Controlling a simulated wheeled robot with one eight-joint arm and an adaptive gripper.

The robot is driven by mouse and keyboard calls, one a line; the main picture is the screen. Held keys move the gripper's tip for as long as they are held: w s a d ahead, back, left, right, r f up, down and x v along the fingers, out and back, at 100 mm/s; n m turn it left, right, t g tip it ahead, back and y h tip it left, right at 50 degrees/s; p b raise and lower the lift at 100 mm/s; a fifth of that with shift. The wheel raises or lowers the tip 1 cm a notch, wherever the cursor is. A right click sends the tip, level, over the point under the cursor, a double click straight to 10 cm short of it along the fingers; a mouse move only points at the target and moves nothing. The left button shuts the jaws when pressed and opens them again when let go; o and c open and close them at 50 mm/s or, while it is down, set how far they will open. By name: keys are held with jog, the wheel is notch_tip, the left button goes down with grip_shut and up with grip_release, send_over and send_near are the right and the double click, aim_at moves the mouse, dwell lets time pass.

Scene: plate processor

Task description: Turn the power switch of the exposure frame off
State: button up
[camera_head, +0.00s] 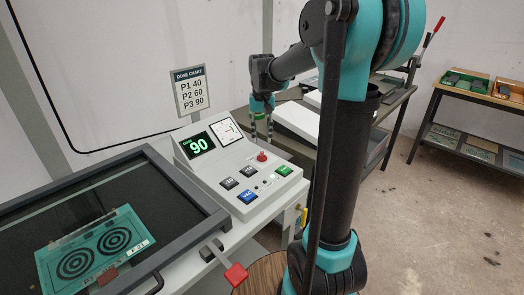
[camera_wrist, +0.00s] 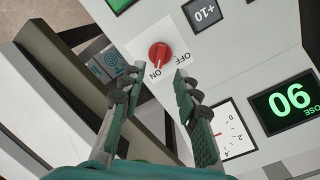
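The red power switch (camera_head: 262,156) sits at the upper right of the grey console (camera_head: 222,160). In the wrist view the switch (camera_wrist: 158,53) is a round red knob on a white label marked ON and OFF; its pointer appears to face ON. My gripper (camera_head: 262,140) is above the console's back right part. In the wrist view its two fingers (camera_wrist: 158,78) are apart and empty, with the tips on either side of the knob's near side. The knob looks clear of both fingers; the exact height above it is hard to tell.
The console carries a green display (camera_head: 198,145) reading 90, a gauge (camera_head: 228,132), dark and blue buttons (camera_head: 247,196) and a green button (camera_head: 284,170). The glass-topped frame (camera_head: 105,200) holds a teal plate (camera_head: 97,248). A red-handled lever (camera_head: 235,273) projects in front. Open floor lies right.

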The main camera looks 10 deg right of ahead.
aim_at(262, 153)
notch_tip(262, 153, down, 7)
jog(key=shift+r, duration=0.15)
jog(key=shift+c, duration=0.5)
grip_shut()
